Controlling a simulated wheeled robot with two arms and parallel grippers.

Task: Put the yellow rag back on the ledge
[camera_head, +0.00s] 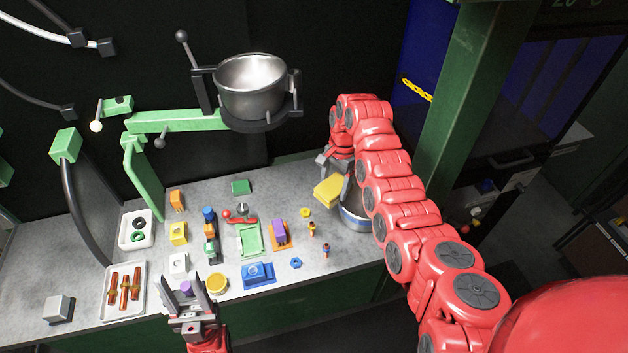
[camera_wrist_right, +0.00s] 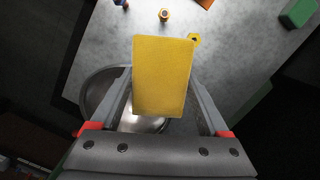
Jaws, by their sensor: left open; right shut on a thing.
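The yellow rag (camera_head: 328,189) is a flat yellow block held by my right gripper (camera_head: 333,172) at the right end of the grey ledge (camera_head: 215,195). In the right wrist view the rag (camera_wrist_right: 163,75) sits between the two fingers of the right gripper (camera_wrist_right: 165,105), above a metal pot (camera_wrist_right: 97,88). In the head view that pot (camera_head: 354,217) stands on the ledge partly hidden behind the rag and my right arm. My left gripper (camera_head: 186,299) is open at the front edge of the ledge; a small purple piece shows at its fingers, and I cannot tell if they touch.
Several small coloured parts cover the middle of the ledge, with a green tray (camera_head: 250,240) among them. A white tray (camera_head: 122,306) holds brown pieces at the left. A second pot (camera_head: 252,88) hangs on a green arm above. Bare ledge shows at the back right.

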